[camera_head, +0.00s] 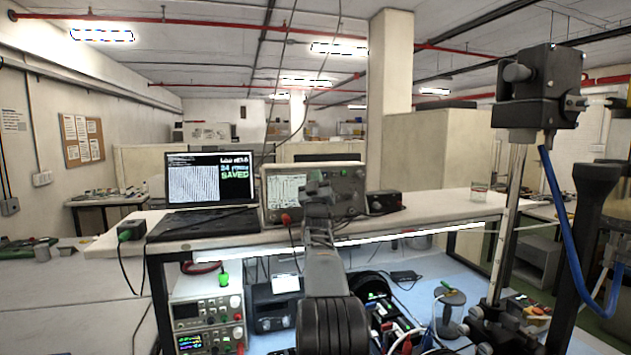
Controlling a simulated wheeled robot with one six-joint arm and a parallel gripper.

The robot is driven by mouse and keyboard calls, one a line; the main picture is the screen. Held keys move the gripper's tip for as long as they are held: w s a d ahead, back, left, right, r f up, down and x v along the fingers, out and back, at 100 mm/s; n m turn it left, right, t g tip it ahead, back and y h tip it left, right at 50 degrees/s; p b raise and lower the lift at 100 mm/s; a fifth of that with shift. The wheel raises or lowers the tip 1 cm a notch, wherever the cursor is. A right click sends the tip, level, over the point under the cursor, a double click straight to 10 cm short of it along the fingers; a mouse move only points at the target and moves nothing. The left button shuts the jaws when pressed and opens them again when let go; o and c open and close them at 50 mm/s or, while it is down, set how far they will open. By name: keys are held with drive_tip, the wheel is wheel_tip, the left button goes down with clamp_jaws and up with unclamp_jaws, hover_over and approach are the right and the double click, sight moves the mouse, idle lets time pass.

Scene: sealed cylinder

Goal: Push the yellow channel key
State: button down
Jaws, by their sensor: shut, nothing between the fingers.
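A beige bench instrument that looks like an oscilloscope (287,190) stands on the white bench, with a lit screen on its left and controls on its right. My gripper (317,189) is shut and empty. In the picture it overlaps the middle of the instrument's front, just right of the screen. I cannot tell whether it touches the panel. The yellow channel key cannot be made out; the keys are too small or are hidden behind my gripper and arm.
An open laptop (208,180) showing "SAVED" stands left of the instrument, a small dark box (384,202) right of it. A glass (479,192) stands further right. Stacked power supplies (208,311) sit below the bench. A stand with a blue tube (566,235) rises at right.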

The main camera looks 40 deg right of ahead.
drive_tip(key=shift+s+a, duration=0.1)
drive_tip(key=shift+s, duration=0.15)
drive_tip(key=shift+b, duration=0.3)
drive_tip(key=shift+s+a+b, duration=0.5)
drive_tip(key=shift+s+b, duration=0.35)
drive_tip(key=shift+b, duration=0.3)
drive_tip(key=shift+s+a+b, duration=0.45)
drive_tip(key=shift+s+b, duration=0.45)
drive_tip(key=shift+b, duration=0.3)
drive_tip(key=shift+s+a+b, duration=0.5)
drive_tip(key=shift+s+b, duration=0.35)
drive_tip(key=shift+b, duration=0.3)
